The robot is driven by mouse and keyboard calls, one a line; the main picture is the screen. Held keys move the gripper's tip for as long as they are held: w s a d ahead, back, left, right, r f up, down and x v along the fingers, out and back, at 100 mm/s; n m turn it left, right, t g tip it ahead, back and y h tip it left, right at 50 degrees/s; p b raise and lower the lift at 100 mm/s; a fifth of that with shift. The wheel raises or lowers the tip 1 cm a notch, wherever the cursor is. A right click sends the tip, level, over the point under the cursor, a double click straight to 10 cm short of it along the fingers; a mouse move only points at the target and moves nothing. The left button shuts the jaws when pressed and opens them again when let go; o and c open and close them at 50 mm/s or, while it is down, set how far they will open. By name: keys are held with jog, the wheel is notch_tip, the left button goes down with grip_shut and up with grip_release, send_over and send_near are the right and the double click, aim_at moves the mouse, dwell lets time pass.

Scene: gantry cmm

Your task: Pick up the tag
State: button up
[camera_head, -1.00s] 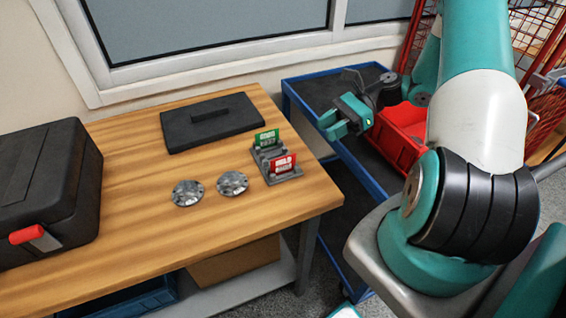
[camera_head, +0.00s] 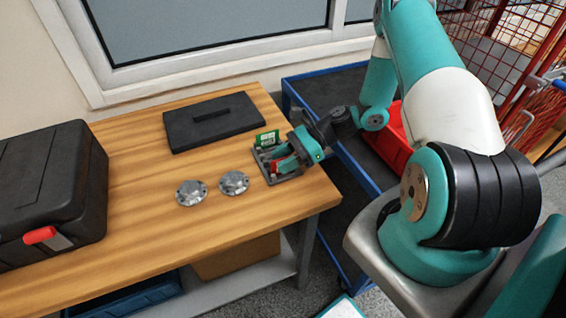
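A grey tag holder (camera_head: 263,167) stands near the right end of the wooden table. A green tag (camera_head: 267,139) stands upright in its back part. A red tag (camera_head: 275,167) is at its front part, mostly hidden behind my gripper. My gripper (camera_head: 284,157) is at the holder, over the red tag, with its teal fingers pointing down and left. The fingers overlap the red tag in the picture, and I cannot tell whether they are closed on it.
Two metal flanged discs (camera_head: 191,192) (camera_head: 233,183) lie left of the holder. A black flat plate with a handle (camera_head: 212,121) lies behind them. A black case (camera_head: 50,190) fills the table's left end. A blue cart (camera_head: 335,85) with a red bin (camera_head: 388,145) stands to the right.

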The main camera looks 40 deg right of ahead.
grip_shut()
jog(key=shift+r, duration=0.1)
